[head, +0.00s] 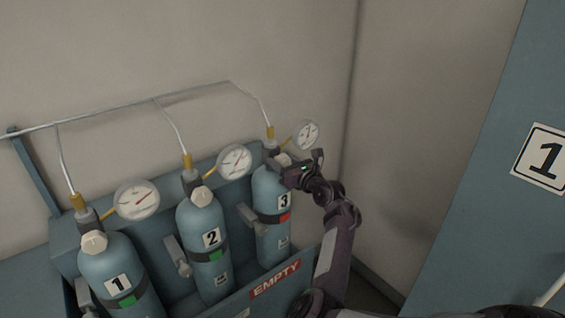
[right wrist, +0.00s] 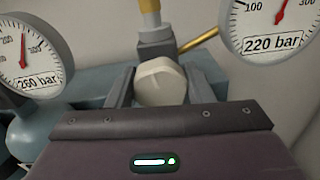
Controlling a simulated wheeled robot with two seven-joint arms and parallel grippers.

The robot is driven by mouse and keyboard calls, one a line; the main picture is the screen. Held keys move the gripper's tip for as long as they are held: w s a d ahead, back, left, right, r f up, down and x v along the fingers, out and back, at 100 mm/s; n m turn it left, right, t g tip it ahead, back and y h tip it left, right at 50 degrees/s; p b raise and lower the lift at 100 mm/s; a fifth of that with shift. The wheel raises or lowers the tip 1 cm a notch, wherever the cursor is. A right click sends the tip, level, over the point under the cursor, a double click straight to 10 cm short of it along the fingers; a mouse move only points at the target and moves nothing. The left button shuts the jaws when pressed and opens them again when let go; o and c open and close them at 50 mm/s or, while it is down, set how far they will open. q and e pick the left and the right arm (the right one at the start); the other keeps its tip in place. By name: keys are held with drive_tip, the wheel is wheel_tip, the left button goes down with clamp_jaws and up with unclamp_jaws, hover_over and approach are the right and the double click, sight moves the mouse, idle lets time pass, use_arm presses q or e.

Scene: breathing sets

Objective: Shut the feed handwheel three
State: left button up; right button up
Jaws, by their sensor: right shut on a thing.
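Cylinder 3 (head: 270,205) is a blue bottle with a "3" label and a red marker, standing at the right end of the rack. Its cream handwheel (right wrist: 160,82) sits on the valve at the bottle's top. My right gripper (right wrist: 160,90) is shut on this handwheel, with one finger on each side of it. In the head view the right gripper (head: 287,170) reaches the top of cylinder 3 from the right and partly hides the handwheel. The gauge of cylinder 3 (head: 306,135) reads "220 bar" on its plate in the wrist view. My left gripper is not in view.
Cylinder 2 (head: 203,240) and cylinder 1 (head: 121,280), both with green markers, stand to the left in the blue rack. An "EMPTY" sign (head: 275,279) is on the rack's front. A thin pipe (head: 195,90) runs above. A blue panel marked 1 (head: 480,190) stands at right.

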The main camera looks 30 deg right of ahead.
sight(286, 162)
drive_tip(key=shift+f+m, duration=0.15)
drive_tip(key=shift+m, duration=0.95)
drive_tip(key=o, duration=1)
drive_tip(key=shift+c, duration=0.2)
drive_tip(key=shift+s, duration=0.1)
drive_tip(key=shift+s, duration=0.3)
drive_tip(key=s, duration=0.5)
drive_tip(key=shift+s+d+r, duration=0.3)
drive_tip(key=shift+s+f, duration=0.2)
drive_tip(key=shift+s, duration=0.5)
